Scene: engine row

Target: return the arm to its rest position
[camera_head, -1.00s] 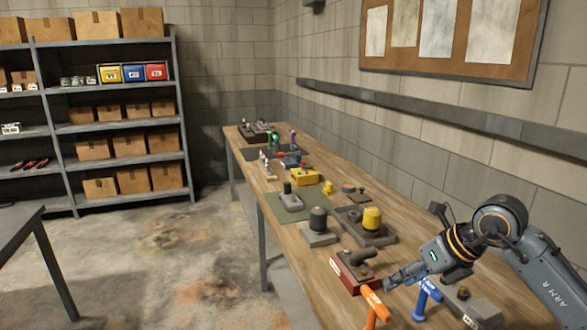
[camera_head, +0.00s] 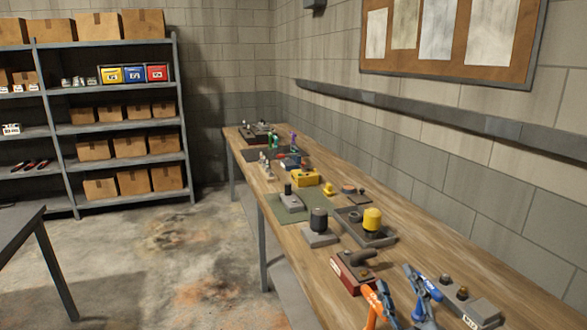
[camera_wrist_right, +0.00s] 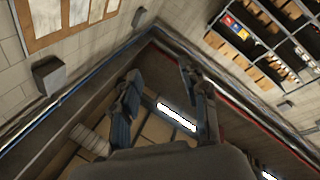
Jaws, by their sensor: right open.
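My right gripper (camera_head: 398,282) shows at the bottom edge of the head view, in front of the near end of the bench, with its fingers pointing up. In the right wrist view my right gripper (camera_wrist_right: 160,78) has its two fingers well apart, with nothing between them. The rest of my right arm is out of the head view. My left gripper is in neither view.
The wooden bench (camera_head: 335,222) runs along the wall. Near my gripper are an orange-handled tool (camera_head: 371,302), a blue-handled tool (camera_head: 430,288), a red-based block (camera_head: 352,272) and a grey box (camera_head: 470,303). A shelf (camera_head: 118,159) stands back left. Open floor lies left of the bench.

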